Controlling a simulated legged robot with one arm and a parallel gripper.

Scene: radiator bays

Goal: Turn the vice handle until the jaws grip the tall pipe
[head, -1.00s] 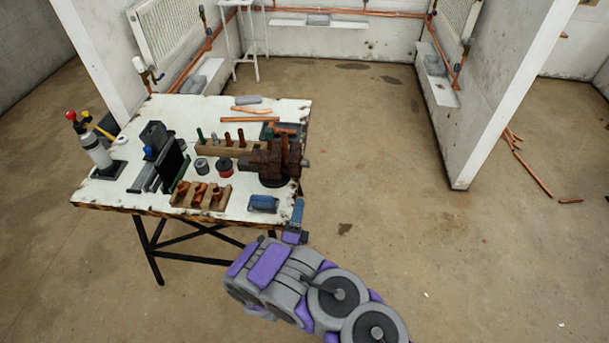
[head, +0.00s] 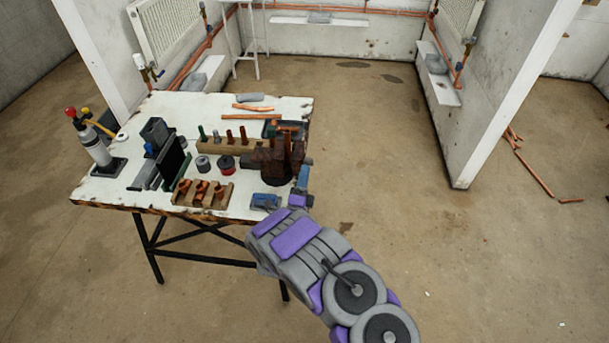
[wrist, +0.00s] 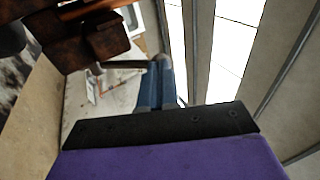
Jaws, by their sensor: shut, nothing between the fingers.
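The rusty brown vice (head: 280,158) stands at the right end of the white bench. In the wrist view its dark rusty body (wrist: 95,40) fills the upper left, close by. My gripper (head: 304,176) is at the vice's right side, near the bench edge. Its blue fingers (wrist: 160,78) are together with nothing between them. A thin dark bar (wrist: 124,64) shows beside the fingertips; I cannot tell whether it is the vice handle or whether they touch. The tall pipe cannot be clearly told apart from the vice, and the jaw gap is not visible.
The bench top (head: 105,190) holds a wooden block with upright pieces (head: 232,145), a block with copper fittings (head: 203,194), a blue item (head: 266,201) and a bottle (head: 93,145). Open floor (head: 400,250) lies to the right, before a partition wall (head: 500,90).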

